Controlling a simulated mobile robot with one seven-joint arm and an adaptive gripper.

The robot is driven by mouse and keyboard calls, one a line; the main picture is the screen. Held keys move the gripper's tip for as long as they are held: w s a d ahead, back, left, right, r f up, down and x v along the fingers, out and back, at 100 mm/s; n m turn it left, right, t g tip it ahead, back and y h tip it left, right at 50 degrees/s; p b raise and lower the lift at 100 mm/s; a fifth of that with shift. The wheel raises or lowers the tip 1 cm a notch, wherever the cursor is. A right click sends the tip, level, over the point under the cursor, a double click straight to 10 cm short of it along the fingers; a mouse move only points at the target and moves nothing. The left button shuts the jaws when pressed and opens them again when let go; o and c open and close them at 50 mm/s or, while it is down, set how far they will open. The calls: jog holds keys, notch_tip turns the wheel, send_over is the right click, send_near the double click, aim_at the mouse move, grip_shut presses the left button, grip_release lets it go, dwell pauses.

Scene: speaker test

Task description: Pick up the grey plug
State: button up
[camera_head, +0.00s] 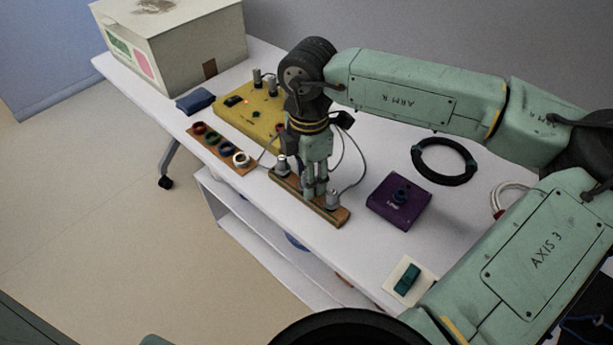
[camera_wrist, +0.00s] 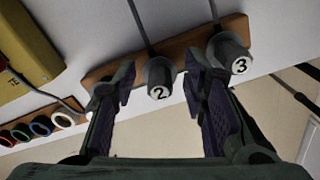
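Several grey plugs stand on a wooden strip (camera_head: 340,220) at the table's front edge. In the wrist view, a grey plug marked 2 (camera_wrist: 158,76) sits between my open fingers, with no clear contact. A grey plug marked 3 (camera_wrist: 231,54) stands to the right of the right finger. Another grey end (camera_wrist: 102,91) is mostly hidden by the left finger. In the head view, my gripper (camera_head: 315,188) points down over the strip's middle, with one plug (camera_head: 282,165) to its left and another (camera_head: 333,200) to its right.
A yellow box (camera_head: 237,117) and a holder with coloured rings (camera_head: 222,150) are to the left. A purple box (camera_head: 400,202) and a coiled black cable (camera_head: 432,176) are to the right. Cables run from the plugs across the table.

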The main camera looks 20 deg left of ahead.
jog(key=shift+f, duration=0.2)
jog(key=shift+c, duration=0.5)
jog(key=c, duration=0.7)
jog(key=shift+r, duration=0.1)
notch_tip(320, 180, up, 10)
jog(key=shift+f+b, duration=0.15)
jog(key=shift+b, duration=0.85)
jog(key=shift+r, duration=0.2)
